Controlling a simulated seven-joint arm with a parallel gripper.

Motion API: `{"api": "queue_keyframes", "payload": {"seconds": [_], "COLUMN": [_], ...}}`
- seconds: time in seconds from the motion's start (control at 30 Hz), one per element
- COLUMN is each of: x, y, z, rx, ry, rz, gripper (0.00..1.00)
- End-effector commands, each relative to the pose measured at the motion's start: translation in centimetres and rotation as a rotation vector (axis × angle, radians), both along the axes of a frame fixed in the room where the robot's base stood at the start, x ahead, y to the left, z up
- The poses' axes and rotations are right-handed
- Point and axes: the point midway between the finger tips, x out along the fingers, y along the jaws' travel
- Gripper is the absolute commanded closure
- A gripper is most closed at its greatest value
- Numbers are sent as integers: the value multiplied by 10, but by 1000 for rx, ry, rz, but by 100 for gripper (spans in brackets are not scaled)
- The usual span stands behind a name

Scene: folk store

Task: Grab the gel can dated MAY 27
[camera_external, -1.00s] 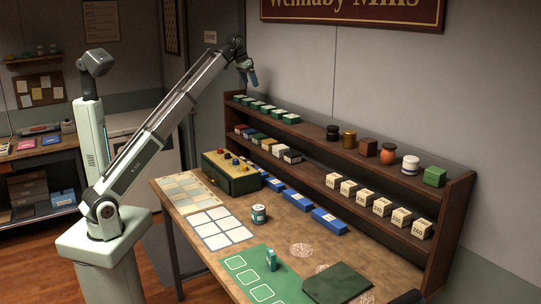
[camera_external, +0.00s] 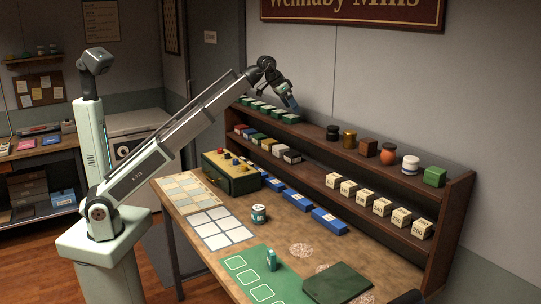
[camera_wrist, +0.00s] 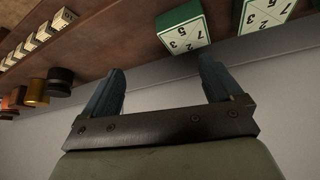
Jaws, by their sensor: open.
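No date reading MAY 27 can be made out in either view. A round can (camera_external: 259,215) with a teal and pale label stands upright on the bench in the external view. A small teal container (camera_external: 271,260) stands nearer, on the green mat (camera_external: 247,258). Which of them, if either, is the gel can I cannot tell. My gripper (camera_external: 291,104) is open and empty, high near the upper shelf and well away from both. In the wrist view my gripper (camera_wrist: 161,68) has its fingers spread, with nothing between them.
Green and white numbered boxes (camera_wrist: 183,28) lie close beyond my fingers, on the upper shelf (camera_external: 312,125). Jars and blocks stand farther right there. Numbered cream blocks (camera_external: 383,207) line the lower shelf. A green box with knobs (camera_external: 230,180) and blue boxes (camera_external: 329,221) sit on the bench.

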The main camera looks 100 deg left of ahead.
Motion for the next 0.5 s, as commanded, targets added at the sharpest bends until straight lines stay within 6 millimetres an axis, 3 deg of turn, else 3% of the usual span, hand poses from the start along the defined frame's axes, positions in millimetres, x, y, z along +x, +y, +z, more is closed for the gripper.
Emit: {"api": "queue_keyframes", "payload": {"seconds": [0.03, 0.2, 0.3, 0.5], "x": [15, 59, 78, 102], "y": [-25, -95, -133, -189], "z": [-6, -20, -27, -36], "rx": [3, 9, 10, 10], "ry": [-12, -56, -81, -114], "rz": [-27, -99, -135, -187], "gripper": [7, 7, 7, 7]}}
